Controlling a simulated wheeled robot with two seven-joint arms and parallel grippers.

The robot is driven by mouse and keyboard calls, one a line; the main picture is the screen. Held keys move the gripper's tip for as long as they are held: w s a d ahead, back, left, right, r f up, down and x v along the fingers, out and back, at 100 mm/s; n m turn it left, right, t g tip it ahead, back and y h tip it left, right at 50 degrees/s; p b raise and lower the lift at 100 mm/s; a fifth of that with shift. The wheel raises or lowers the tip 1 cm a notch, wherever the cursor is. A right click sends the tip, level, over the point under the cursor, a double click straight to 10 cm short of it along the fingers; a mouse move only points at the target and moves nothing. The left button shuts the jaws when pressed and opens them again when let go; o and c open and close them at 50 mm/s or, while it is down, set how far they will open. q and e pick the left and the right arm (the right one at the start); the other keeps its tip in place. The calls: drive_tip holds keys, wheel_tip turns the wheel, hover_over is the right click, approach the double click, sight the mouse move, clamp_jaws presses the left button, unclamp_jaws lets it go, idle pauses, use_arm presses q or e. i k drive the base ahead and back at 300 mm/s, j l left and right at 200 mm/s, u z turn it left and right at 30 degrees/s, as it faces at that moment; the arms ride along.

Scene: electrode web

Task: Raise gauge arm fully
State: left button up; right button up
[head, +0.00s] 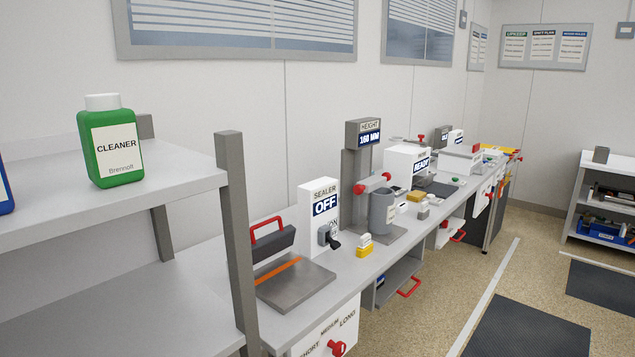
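The height gauge stands on the bench as a grey column (353,165) on a flat grey base. Its display (369,138) is labelled HEIGHT and appears to read 160 MM. The gauge arm (372,183) is a short bar with red knobs at its ends, set partway up the column. A grey cylinder (382,212) with a pale label stands on the base just under the arm; I cannot tell whether they touch. Neither of my grippers is in view.
A sealer (319,220) showing OFF, with a red-handled press (290,280), stands nearer than the gauge. Small yellow-and-white blocks (365,246) sit by the bench front edge. A shelf with a green cleaner bottle (110,145) is at left.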

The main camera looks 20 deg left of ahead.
sight(371, 184)
drive_tip(key=i+u, duration=0.25)
drive_tip(key=u, duration=0.15)
drive_tip(key=i+u, duration=0.2)
drive_tip(key=u, duration=0.2)
drive_tip(key=i+l+u, duration=0.15)
drive_tip(key=u, duration=0.25)
drive_tip(key=i, duration=0.1)
